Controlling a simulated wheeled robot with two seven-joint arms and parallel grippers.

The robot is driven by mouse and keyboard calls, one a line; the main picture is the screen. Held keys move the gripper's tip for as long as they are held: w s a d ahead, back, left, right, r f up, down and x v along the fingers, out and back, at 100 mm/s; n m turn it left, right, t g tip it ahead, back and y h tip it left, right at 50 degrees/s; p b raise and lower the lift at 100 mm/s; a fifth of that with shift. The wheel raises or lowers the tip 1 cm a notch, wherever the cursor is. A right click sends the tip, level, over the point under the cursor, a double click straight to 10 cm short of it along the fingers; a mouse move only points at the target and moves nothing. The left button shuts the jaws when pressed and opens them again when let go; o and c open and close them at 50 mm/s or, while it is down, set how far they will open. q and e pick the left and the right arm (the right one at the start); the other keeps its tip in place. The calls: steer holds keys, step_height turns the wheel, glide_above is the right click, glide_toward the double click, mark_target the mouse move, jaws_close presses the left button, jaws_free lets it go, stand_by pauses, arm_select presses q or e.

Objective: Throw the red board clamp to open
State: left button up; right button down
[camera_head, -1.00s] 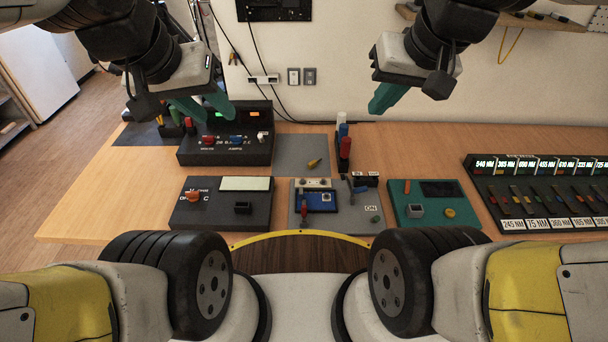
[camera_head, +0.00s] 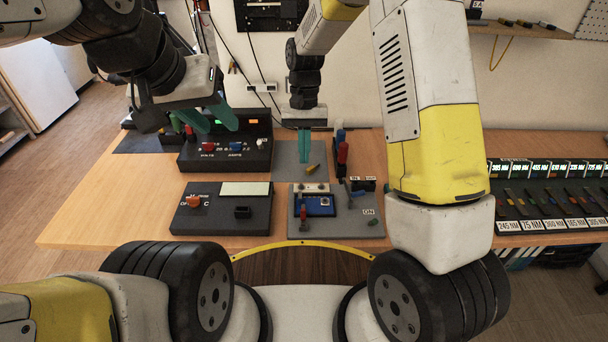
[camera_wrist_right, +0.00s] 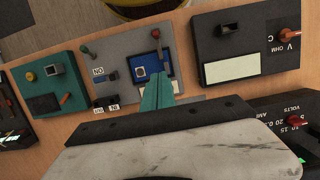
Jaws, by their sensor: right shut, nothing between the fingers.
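The red board clamp (camera_head: 303,213) is a small lever with a red handle at the near left of a blue board (camera_head: 322,206), on a grey panel (camera_head: 345,228). In the right wrist view the red-tipped clamp (camera_wrist_right: 156,37) stands at the far edge of the blue board (camera_wrist_right: 150,70). My right gripper (camera_head: 304,160) is shut and empty, fingers pointing down, behind and above the board. In the right wrist view its teal fingertips (camera_wrist_right: 159,84) overlap the board's lower edge, apart from the clamp. My left gripper (camera_head: 209,122) is open and empty over the power supply.
The black power supply (camera_head: 245,152) stands at the back left. A dark meter box (camera_head: 222,215) is left of the grey panel. Upright red and blue handles (camera_head: 342,152) stand just right of my right gripper. My right arm hides the teal panel (camera_wrist_right: 50,83) in the head view.

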mark_target(303, 211)
steer(key=x, duration=1)
steer(key=s, duration=0.3)
steer(key=shift+s+a+f, duration=0.1)
steer(key=shift+f, duration=0.1)
steer(key=shift+s, duration=0.5)
